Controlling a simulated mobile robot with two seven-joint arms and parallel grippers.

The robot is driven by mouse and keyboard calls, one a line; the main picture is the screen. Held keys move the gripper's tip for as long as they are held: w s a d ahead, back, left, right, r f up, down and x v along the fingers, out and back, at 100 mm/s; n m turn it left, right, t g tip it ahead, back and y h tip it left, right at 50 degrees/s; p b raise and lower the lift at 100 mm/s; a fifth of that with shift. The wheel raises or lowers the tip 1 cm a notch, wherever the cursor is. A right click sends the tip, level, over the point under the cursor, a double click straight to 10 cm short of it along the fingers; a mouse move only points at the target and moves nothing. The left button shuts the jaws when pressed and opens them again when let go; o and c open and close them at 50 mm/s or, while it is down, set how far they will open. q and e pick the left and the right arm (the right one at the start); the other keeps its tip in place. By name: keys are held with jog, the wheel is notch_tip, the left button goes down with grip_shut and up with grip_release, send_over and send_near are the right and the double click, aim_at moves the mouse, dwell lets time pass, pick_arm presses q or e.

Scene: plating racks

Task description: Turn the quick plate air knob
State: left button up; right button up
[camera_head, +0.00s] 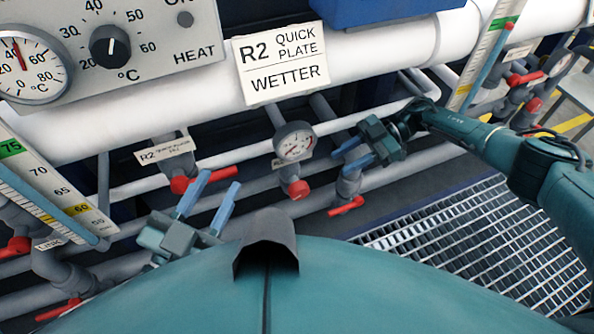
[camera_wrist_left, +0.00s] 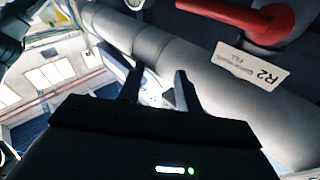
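A red knob (camera_head: 298,190) sits under a round pressure gauge (camera_head: 294,143) on the pipework below the R2 QUICK PLATE WETTER sign (camera_head: 281,63). A small tag beside the gauge is too small to read fully. My left gripper (camera_head: 220,180) is open and empty, to the left of the red knob and apart from it. The left wrist view also shows its two spread fingers (camera_wrist_left: 159,77) with nothing between them. My right gripper (camera_head: 340,162) is open and empty, to the right of the gauge, fingers pointing left.
A red valve handle (camera_head: 205,179) beside the left fingers has an R2 quick plate tag (camera_head: 166,150); a red handle also shows in the left wrist view (camera_wrist_left: 245,18). Another red handle (camera_head: 346,206) lies below the right gripper. Pipes cross behind; a floor grating (camera_head: 480,240) is at right.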

aim_at(299, 189)
jog(key=b+x, duration=0.1)
jog(key=x, duration=1.2)
jog(key=shift+s, duration=0.25)
jog(key=shift+r, duration=0.1)
jog(key=shift+c, duration=0.3)
jog(key=c, duration=0.6)
